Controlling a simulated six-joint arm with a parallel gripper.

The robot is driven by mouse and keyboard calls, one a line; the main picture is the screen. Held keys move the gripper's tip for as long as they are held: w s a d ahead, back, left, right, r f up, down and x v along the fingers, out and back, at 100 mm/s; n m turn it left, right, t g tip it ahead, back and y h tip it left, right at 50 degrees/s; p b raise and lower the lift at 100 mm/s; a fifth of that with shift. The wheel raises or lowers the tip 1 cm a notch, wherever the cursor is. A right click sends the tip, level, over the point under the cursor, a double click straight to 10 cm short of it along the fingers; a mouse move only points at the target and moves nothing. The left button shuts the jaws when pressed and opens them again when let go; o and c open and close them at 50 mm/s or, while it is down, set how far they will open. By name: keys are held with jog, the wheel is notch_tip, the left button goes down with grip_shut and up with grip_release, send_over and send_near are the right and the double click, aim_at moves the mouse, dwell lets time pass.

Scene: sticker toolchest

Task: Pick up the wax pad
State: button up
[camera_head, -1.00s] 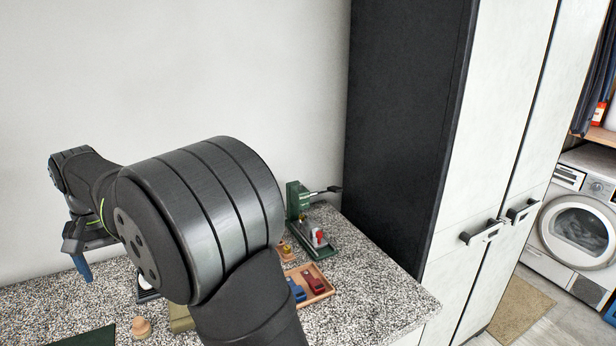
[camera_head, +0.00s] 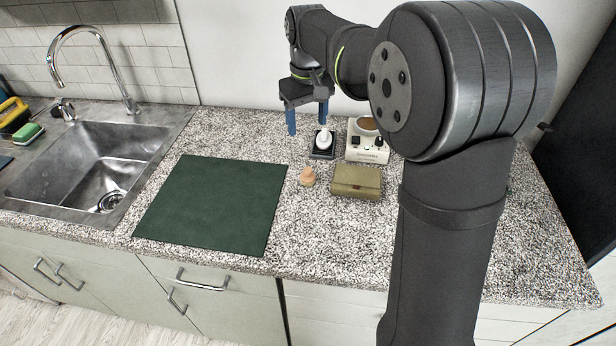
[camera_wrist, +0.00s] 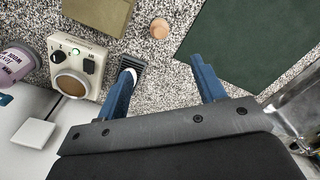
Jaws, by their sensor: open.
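No object in view is clearly marked as the wax pad, and I cannot tell which one it is. Candidates are the olive-brown flat block (camera_head: 357,181), at the top of the wrist view (camera_wrist: 97,12), and the small peach knob-shaped piece (camera_head: 308,177), also seen in the wrist view (camera_wrist: 160,28). My gripper (camera_head: 307,122) hangs over the back of the counter, behind both, its blue fingers pointing down and apart. In the wrist view the gap between the fingertips (camera_wrist: 163,68) is empty. The left finger overlaps a white tool (camera_wrist: 121,92).
The white tool (camera_head: 324,140) is on a black ridged rest (camera_head: 321,154). Right of it stands a white device (camera_head: 367,152) with a round brown top. A dark green mat (camera_head: 213,204) covers the counter on the left, near the sink (camera_head: 82,170). The wrist view shows a purple-labelled jar (camera_wrist: 16,62).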

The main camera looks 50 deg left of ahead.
aim_at(308, 169)
notch_tip(308, 169, down, 17)
jog(key=shift+w+f, duration=0.1)
jog(key=shift+f, duration=0.05)
dwell(0.5)
jog(key=c, duration=1.1)
